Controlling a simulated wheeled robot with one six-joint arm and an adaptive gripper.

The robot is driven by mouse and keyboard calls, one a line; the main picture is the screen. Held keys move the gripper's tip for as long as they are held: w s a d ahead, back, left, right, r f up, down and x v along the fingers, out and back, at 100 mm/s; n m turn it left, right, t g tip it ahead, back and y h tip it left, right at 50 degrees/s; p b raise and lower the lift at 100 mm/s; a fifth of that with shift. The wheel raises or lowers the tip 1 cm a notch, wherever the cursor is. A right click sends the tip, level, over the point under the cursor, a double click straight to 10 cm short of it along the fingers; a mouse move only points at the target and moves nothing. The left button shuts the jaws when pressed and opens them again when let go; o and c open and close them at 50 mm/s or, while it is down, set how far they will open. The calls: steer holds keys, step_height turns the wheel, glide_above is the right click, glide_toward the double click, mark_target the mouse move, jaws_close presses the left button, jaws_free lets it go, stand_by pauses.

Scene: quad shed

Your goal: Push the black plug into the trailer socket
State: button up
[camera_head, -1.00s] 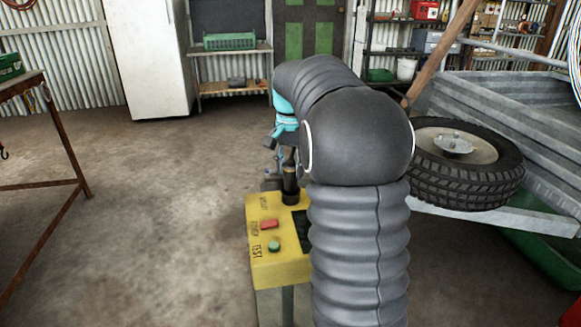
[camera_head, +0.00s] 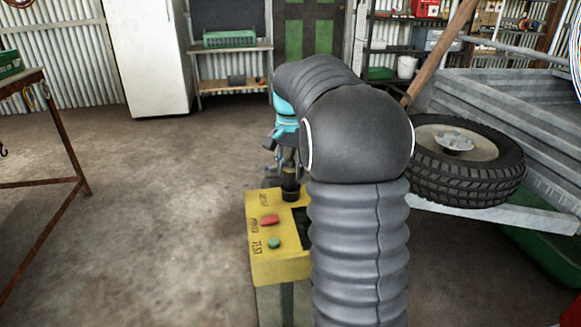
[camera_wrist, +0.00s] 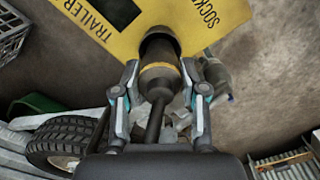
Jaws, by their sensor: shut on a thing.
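The black plug (camera_wrist: 158,84) has a yellow band and a dark cable end pointing toward my wrist camera. My gripper (camera_wrist: 160,72) has its two fingers on either side of it and is shut on it. The plug's far end meets the dark round trailer socket (camera_wrist: 158,42) on the yellow panel (camera_wrist: 220,14), in line with it; I cannot tell how deep it sits. In the head view the yellow box (camera_head: 262,268) stands below my gripper (camera_head: 276,152), and the plug (camera_head: 289,178) stands upright at its back edge. My arm hides part of the box.
The box carries a red button (camera_head: 269,221) and a green button (camera_head: 274,243). A metal trailer (camera_head: 490,120) with a wheel (camera_head: 466,175) is close on the right. A rusty-legged table (camera_head: 70,190) stands left. The floor between is clear.

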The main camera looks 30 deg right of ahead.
mark_target(290, 160)
steer(key=shift+f+b, duration=0.55)
steer(key=shift+f, duration=0.6)
stand_by(0.6)
steer(key=o, duration=1.8)
steer(key=shift+c, duration=0.2)
steer(key=shift+r+p, duration=2.55)
steer(key=shift+r, duration=1.95)
